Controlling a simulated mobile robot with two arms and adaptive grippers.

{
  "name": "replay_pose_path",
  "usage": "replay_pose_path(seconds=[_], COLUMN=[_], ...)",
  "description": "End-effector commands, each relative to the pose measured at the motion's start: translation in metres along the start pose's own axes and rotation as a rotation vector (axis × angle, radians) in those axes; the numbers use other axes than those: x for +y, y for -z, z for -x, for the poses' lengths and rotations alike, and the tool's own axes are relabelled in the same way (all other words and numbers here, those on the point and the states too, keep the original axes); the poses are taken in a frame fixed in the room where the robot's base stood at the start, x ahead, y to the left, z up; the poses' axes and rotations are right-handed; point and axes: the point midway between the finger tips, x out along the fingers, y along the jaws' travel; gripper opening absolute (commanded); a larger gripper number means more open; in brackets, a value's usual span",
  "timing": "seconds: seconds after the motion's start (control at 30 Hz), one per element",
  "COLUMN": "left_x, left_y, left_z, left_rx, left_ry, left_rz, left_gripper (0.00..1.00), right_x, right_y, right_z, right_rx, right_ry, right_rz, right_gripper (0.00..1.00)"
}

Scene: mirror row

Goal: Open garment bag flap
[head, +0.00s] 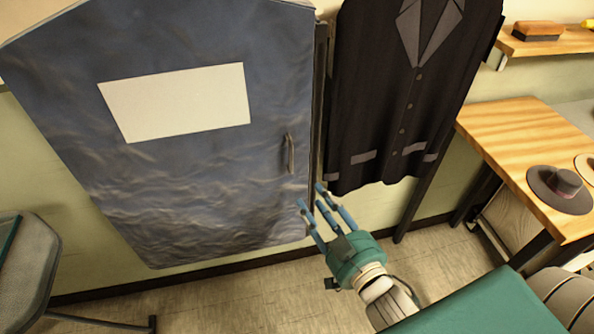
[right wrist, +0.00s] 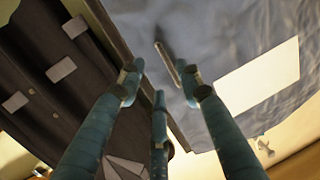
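The garment bag (head: 210,180) hangs at the left of the head view, blue-grey and wrinkled, with a blank white panel (head: 178,102). Its flap looks closed. A slim upright handle (head: 290,153) sits near the flap's right edge; it also shows in the right wrist view (right wrist: 167,62), beyond my fingertips. My right gripper (head: 325,205) is below and slightly right of the handle, fingers pointing up towards it. Its fingers are spread and empty, apart from the handle. In the right wrist view the gripper (right wrist: 160,85) shows several fingers around a gap. My left gripper is not in view.
A dark jacket (head: 390,110) hangs close to the bag's right side. A wooden table (head: 520,135) with a grey hat (head: 562,187) stands at the right, below a shelf (head: 550,42) with a brush (head: 538,31). A grey chair (head: 35,262) is at the left. Floor below the bag is clear.

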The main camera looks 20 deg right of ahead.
Motion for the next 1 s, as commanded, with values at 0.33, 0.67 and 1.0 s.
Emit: replay_pose_path(seconds=[0.33, 0.67, 1.0], left_x=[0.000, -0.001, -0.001], left_y=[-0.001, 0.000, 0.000], left_z=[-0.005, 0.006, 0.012], left_rx=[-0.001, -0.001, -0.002], left_ry=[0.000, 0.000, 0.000], left_rz=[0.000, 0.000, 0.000], left_gripper=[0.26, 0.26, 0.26], right_x=[0.000, 0.000, 0.000], right_y=[0.051, 0.056, 0.057], right_z=[-0.002, -0.059, -0.095], right_rx=[0.099, 0.098, 0.094], right_ry=[0.001, 0.000, 0.000], right_rz=[-0.006, -0.004, -0.005], right_gripper=[0.35, 0.35, 0.35])
